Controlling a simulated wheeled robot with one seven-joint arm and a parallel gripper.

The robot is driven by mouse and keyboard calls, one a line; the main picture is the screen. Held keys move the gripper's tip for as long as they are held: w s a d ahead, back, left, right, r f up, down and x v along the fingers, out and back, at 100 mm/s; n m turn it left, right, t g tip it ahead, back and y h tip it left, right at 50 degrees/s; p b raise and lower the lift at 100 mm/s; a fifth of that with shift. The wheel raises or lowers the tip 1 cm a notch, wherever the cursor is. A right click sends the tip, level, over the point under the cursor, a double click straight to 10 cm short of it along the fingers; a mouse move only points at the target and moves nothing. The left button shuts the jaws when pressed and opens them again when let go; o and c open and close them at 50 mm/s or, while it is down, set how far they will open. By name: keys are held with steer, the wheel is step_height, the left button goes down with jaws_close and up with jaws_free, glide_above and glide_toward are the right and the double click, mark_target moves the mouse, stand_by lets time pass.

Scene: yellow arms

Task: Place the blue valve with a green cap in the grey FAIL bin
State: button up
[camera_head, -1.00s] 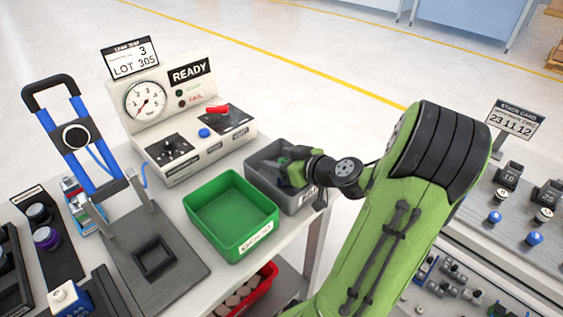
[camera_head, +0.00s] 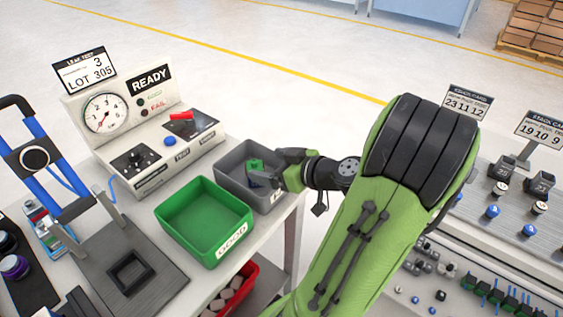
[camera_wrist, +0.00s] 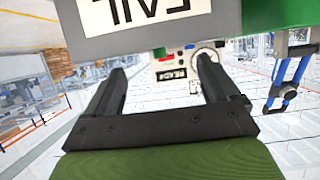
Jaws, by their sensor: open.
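The blue valve with a green cap (camera_head: 255,165) is inside the grey bin (camera_head: 240,196), near its right side; its blue lower part is partly hidden. My gripper (camera_head: 272,180) is at the bin's right side, beside the valve. In the wrist view, my gripper (camera_wrist: 163,88) has its two dark fingers spread, with nothing between them. The bin's FAIL label (camera_wrist: 145,8) shows upside down close above the fingers.
The green GOOD bin (camera_head: 205,222) stands next to the grey bin. The READY test panel (camera_head: 140,125) is behind them. A press with blue posts (camera_head: 55,165) is at left, and a red bin (camera_head: 235,285) sits below the table.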

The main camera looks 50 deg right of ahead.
steer(key=v, duration=0.4)
steer(key=shift+s+r, duration=0.1)
stand_by(0.3)
